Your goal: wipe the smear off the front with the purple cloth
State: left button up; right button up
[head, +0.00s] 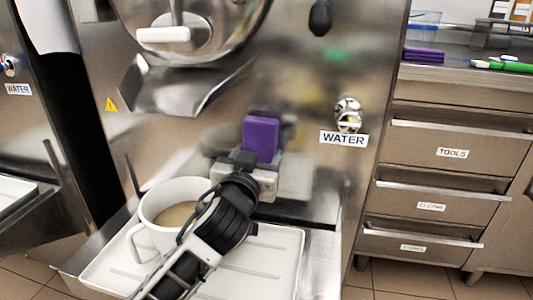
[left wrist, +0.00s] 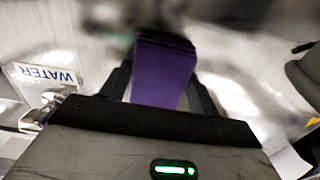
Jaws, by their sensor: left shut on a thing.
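The purple cloth (head: 261,136) is a folded block held up against or just before the steel front of the freezer (head: 290,95). My left gripper (head: 258,157) is shut on it, and the cloth stands out past the fingers. In the left wrist view the cloth (left wrist: 163,72) sits between the two fingers of my left gripper (left wrist: 160,90), its far end towards the blurred steel. I cannot tell whether it touches the front. I cannot make out a clear smear; the cloth and gripper hide part of the panel. My right gripper is not in view.
A white mug (head: 150,207) with tan contents stands on the white drip tray (head: 262,262), close beside my left arm. A WATER label (head: 343,139) and tap (head: 348,112) are to the right. A steel spout (head: 175,88) juts out at upper left. Drawers (head: 440,152) stand at right.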

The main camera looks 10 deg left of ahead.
pick_arm(q)
jog(key=shift+w+a+p, duration=0.2)
jog(key=shift+a+p, duration=0.35)
jog(key=shift+a, duration=1.2)
jog(key=s+p, duration=0.1)
jog(key=s, duration=0.5)
jog(key=shift+a+p, duration=0.1)
jog(key=shift+p, duration=0.2)
jog(key=s, duration=0.3)
jog(key=shift+p, duration=0.3)
